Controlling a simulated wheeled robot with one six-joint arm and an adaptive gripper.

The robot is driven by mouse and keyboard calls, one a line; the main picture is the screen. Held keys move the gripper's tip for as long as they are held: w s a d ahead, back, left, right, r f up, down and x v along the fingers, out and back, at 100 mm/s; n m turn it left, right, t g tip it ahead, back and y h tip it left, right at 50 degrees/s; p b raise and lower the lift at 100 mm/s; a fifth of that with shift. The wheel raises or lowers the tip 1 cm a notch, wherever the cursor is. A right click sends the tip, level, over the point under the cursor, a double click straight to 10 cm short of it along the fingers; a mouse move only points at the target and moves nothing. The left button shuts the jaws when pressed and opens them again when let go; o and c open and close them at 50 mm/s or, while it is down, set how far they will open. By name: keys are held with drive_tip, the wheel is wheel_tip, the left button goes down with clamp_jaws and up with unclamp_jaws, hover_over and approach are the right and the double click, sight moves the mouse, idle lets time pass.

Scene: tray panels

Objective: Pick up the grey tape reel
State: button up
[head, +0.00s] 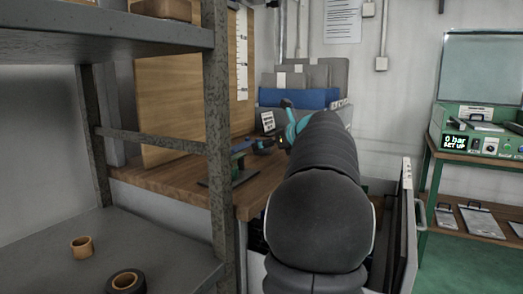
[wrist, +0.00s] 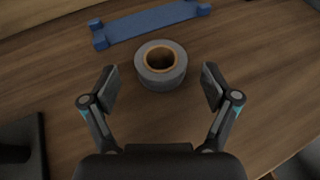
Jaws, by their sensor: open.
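The grey tape reel (wrist: 178,75) lies flat on the wooden bench top, with a tan core around its open hole, in the wrist view. My gripper (wrist: 160,82) is open, with one finger to the left of the reel and one to the right. Gaps show between both fingers and the reel, and nothing is held. In the head view my gripper (head: 264,144) is over the bench, partly hidden by my arm. I cannot make out the grey reel there.
A blue bracket (wrist: 150,22) lies just beyond the reel on the bench (head: 170,191). A dark flat-based object (wrist: 22,145) is at lower left. A metal shelf rack (head: 216,130) stands in front, holding a tan ring (head: 82,247) and a black reel (head: 112,284).

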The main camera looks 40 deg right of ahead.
drive_tip(key=shift+x, duration=1.55)
drive_tip(key=c, duration=1.3)
wheel_tip(320, 180, up, 10)
drive_tip(key=p, duration=0.2)
